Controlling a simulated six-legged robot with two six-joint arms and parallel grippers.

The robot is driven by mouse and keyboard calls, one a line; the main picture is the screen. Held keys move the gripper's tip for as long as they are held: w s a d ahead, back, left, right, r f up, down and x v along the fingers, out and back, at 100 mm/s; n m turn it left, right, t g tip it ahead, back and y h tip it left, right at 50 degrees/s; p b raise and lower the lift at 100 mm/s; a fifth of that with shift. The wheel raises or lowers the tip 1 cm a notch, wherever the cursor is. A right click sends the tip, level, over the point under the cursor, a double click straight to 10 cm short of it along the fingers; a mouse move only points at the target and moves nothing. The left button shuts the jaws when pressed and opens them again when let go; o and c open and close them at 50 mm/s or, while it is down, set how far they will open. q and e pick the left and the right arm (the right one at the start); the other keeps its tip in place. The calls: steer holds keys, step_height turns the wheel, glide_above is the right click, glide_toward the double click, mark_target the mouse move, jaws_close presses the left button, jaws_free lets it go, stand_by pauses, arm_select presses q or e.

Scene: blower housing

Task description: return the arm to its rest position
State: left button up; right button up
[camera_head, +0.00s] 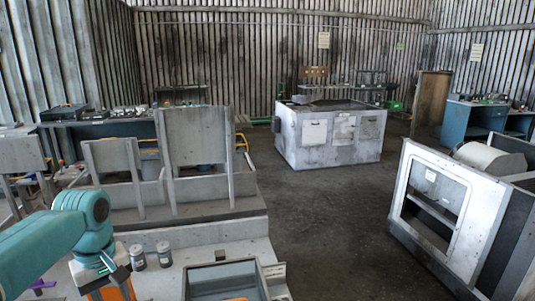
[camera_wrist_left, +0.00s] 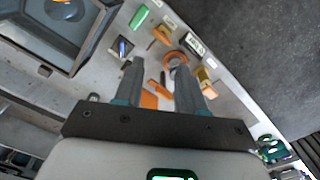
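My left arm (camera_head: 45,245) is teal and comes in from the left in the head view. Its gripper (camera_head: 112,273) is low over the pale bench, partly cut off by the frame's lower edge. In the left wrist view the two grey fingers of this gripper (camera_wrist_left: 160,70) stand apart with a wide gap. Nothing is clamped between them. Orange pieces (camera_wrist_left: 150,100) show in and below the gap, seemingly lying on the bench surface beyond the fingers. My right gripper is in neither view.
Two grey canisters (camera_head: 138,257) stand beside the gripper. An open grey box (camera_head: 225,281) is to their right. Small parts, including a green block (camera_wrist_left: 139,17) and an orange ring (camera_wrist_left: 176,60), lie on the bench. A white housing (camera_head: 440,205) stands right; the floor between is clear.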

arm_select(q)
steer(key=s+d+f+m+h, duration=0.15)
steer(key=d+f, duration=0.25)
steer(key=f, duration=0.5)
steer(key=s+d+f+m, duration=0.15)
steer(key=d+f, duration=0.25)
steer(key=f, duration=0.4)
steer(key=d+f+m+h, duration=0.15)
steer(key=d+f, duration=0.25)
steer(key=f, duration=0.5)
steer(key=s+d+f+m+h, duration=0.1)
steer(key=s+d+f, duration=0.4)
steer(key=s, duration=0.4)
steer(key=s+d+f+m, duration=0.1)
steer(key=s+d+f, duration=0.1)
steer(key=s+f, duration=0.65)
step_height(320, 180, down, 7)
steer(key=s+b, duration=0.1)
steer(key=b, duration=0.8)
steer(key=shift+f, duration=0.15)
